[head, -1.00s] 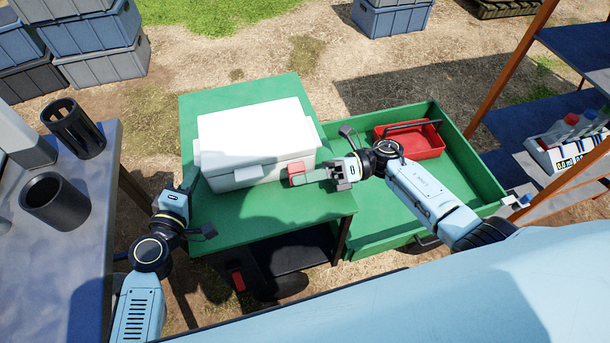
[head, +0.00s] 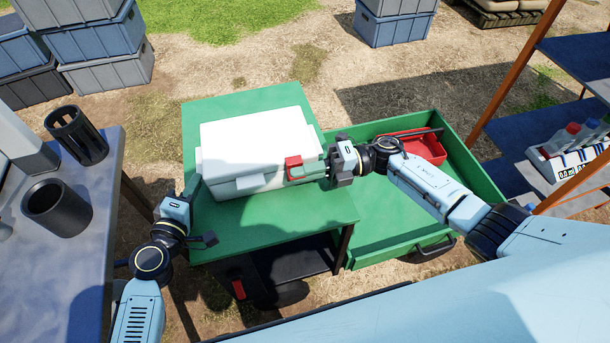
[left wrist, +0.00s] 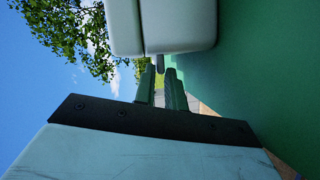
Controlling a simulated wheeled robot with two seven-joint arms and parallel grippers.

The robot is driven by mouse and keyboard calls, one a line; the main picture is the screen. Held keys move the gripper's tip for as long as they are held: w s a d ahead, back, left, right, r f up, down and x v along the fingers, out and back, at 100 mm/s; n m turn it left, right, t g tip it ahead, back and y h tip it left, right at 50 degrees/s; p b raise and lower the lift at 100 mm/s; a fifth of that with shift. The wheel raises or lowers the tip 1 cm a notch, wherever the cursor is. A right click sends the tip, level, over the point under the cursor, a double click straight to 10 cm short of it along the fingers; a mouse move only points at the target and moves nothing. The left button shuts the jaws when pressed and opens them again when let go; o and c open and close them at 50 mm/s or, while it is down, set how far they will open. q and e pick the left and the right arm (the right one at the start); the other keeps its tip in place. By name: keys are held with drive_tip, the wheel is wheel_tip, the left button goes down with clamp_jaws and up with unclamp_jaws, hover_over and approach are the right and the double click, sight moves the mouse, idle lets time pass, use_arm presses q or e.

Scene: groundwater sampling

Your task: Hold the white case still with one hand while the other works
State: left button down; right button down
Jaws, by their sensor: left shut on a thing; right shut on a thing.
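The white case (head: 255,142) sits closed on the green tabletop (head: 290,215), with one latch tab visible on its front. My left gripper (head: 194,186) is at the case's left front end, shut on the case's edge. In the left wrist view its fingers (left wrist: 162,88) reach up to the white case (left wrist: 175,25); the exact contact is partly hidden. My right gripper (head: 303,171) is shut on a small red piece (head: 292,165) at the case's front right corner. Whether the red piece touches the case I cannot tell.
An open green drawer (head: 395,215) to the right holds a red tray (head: 425,148). A grey table (head: 85,220) with black cylinders (head: 55,207) stands at left. A shelf with a bottle rack (head: 570,155) stands at right. The tabletop front is clear.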

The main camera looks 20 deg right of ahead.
drive_tip(key=shift+w+r+m, duration=0.1)
drive_tip(key=shift+w+m, duration=0.1)
drive_tip(key=shift+m, duration=0.3)
drive_tip(key=c, duration=1.5)
unclamp_jaws()
drive_tip(key=shift+d, duration=0.15)
drive_tip(key=d, duration=1.1)
drive_tip(key=shift+s+d, duration=0.1)
drive_tip(key=shift+d, duration=0.3)
use_arm(q)
drive_tip(key=c, duration=1.4)
unclamp_jaws()
